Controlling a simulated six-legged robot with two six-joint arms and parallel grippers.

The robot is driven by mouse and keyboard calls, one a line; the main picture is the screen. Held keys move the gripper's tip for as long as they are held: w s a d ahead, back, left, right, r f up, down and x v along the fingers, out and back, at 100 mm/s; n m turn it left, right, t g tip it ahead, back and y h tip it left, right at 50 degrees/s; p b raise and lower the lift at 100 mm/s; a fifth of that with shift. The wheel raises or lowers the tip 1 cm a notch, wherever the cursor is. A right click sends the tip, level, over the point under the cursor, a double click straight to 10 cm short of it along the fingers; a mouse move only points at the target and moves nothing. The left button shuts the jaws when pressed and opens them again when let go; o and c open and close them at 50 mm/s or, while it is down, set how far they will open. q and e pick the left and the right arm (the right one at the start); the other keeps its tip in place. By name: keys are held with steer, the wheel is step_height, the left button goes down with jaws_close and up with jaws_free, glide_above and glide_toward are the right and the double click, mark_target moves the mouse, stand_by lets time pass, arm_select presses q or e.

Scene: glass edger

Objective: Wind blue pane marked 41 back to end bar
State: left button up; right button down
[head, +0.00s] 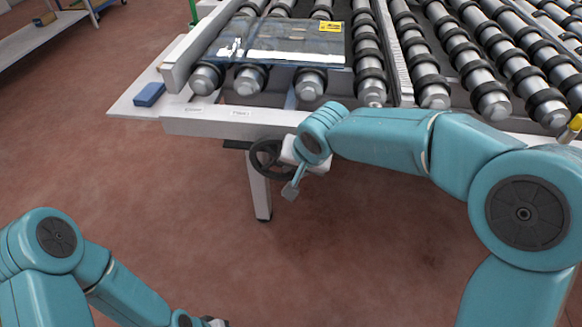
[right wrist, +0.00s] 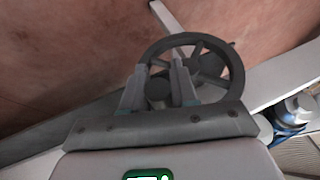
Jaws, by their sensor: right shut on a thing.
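A glassy, blue-grey pane (head: 283,38) with a yellow label lies on the black-ringed rollers at the near left of the machine. Its mark is too small to read. A pale rail (head: 181,62) runs along the left of the rollers; I cannot tell whether this is the end bar. A dark spoked handwheel (head: 256,158) sits below the front beam and also shows in the right wrist view (right wrist: 221,51). My right gripper (right wrist: 158,80) is shut on the handwheel, its fingers at the near part of the wheel. My left gripper (head: 216,322) barely shows at the bottom edge.
A white front beam (head: 235,124) with two small labels runs above the handwheel, and a leg (head: 260,195) stands under it. A blue block (head: 149,94) lies on the left ledge. Several more rollers continue right. The red-brown floor in front is clear.

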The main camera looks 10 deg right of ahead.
mark_target(274, 159)
steer(key=a+g+h+p, duration=0.1)
steer(key=h+p, duration=0.2)
steer(key=a+r+n+g+h+p, duration=0.1)
steer(key=h+p, duration=0.2)
steer(key=h, duration=0.1)
steer(key=w+a+r+n+g+h+p, duration=0.1)
steer(key=a+h+p, duration=0.1)
steer(key=h+p, duration=0.1)
steer(key=shift+a+r+h, duration=0.1)
steer(key=shift+r+h, duration=0.05)
steer(key=shift+h, duration=0.25)
steer(key=shift+a+n+h, duration=0.3)
steer(key=shift+h, duration=0.2)
steer(key=shift+w, duration=0.1)
steer(key=shift+g, duration=0.3)
steer(key=c, duration=1)
jaws_free()
steer(key=shift+r, duration=0.1)
